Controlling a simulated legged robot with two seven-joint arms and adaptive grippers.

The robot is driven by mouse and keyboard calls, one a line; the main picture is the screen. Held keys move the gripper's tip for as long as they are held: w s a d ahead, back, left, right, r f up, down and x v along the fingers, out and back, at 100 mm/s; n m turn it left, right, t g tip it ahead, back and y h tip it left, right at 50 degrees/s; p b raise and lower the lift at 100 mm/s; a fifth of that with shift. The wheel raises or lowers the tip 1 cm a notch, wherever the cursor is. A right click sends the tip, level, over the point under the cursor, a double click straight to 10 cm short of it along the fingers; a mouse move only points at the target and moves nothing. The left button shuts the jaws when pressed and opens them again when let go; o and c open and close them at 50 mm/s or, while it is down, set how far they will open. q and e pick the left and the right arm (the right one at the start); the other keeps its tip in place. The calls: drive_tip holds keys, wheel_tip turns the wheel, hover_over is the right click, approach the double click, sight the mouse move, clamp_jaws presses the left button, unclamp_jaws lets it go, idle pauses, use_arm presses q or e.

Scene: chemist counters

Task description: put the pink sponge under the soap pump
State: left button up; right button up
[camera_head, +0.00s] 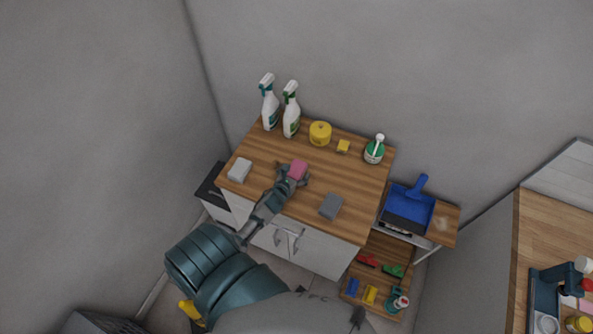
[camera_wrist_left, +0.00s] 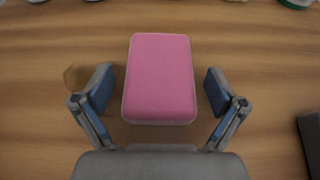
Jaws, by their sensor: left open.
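The pink sponge (camera_head: 298,168) lies on the wooden counter top, left of its middle. In the left wrist view the sponge (camera_wrist_left: 160,78) sits between the two fingers, with a gap on each side. My left gripper (camera_head: 292,178) is open around it; the spread fingers also show in the left wrist view (camera_wrist_left: 160,92). The soap pump (camera_head: 374,151) is a bottle with a green label and white pump head, standing near the counter's back right corner. The counter there is bare between the sponge and the pump. My right gripper is not in view.
A white sponge (camera_head: 239,170) lies left and a grey sponge (camera_head: 331,206) lies front right on the counter (camera_head: 347,180). Two spray bottles (camera_head: 291,111), a yellow tub (camera_head: 320,133) and a small yellow block (camera_head: 343,146) stand along the back. A blue dustpan (camera_head: 408,202) is at the right.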

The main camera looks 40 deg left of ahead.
use_arm(q)
drive_tip(key=c, duration=1)
drive_tip(key=shift+r, duration=0.1)
